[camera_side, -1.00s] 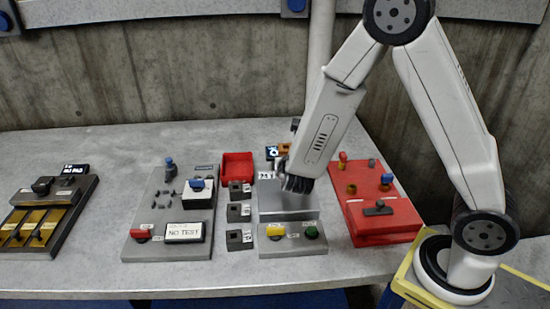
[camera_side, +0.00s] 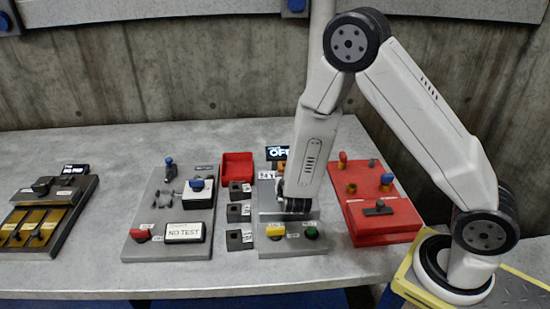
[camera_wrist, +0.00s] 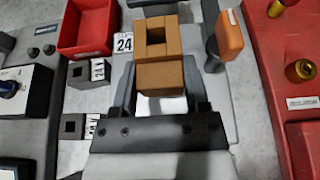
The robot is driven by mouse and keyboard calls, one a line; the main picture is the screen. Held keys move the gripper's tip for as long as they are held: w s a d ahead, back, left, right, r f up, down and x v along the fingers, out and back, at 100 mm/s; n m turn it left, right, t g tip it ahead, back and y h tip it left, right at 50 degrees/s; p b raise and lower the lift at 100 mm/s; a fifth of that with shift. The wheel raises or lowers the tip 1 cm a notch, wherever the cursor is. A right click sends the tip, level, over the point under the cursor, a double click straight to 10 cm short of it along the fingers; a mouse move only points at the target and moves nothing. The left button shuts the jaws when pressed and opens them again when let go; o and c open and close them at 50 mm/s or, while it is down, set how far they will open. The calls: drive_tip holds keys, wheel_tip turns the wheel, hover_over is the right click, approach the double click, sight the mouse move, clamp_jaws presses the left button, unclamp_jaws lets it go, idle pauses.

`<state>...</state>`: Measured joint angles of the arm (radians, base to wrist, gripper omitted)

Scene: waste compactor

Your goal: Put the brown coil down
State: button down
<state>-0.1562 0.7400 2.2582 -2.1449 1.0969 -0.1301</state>
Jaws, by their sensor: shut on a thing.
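In the side view my gripper (camera_side: 297,207) points down over the grey machine (camera_side: 268,205) with the yellow and green buttons. The coil is hidden there behind my gripper and wrist. I cannot tell whether the coil touches the grey surface below it.
Dark square blocks (camera_side: 239,211) stand in a column left of the grey machine. A red tray (camera_side: 237,167) lies behind them. A red box (camera_side: 385,222) with knobs stands at the right. An orange lever (camera_wrist: 229,35) rises close to the coil's right. A "NO TEST" panel (camera_side: 184,232) is at left.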

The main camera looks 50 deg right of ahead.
drive_tip(key=shift+f, duration=1.85)
drive_tip(key=shift+f, duration=0.2)
drive_tip(key=shift+c, duration=0.4)
unclamp_jaws()
drive_tip(key=shift+s+a, duration=0.1)
drive_tip(key=shift+v, duration=3.75)
drive_tip(key=shift+r, duration=0.15)
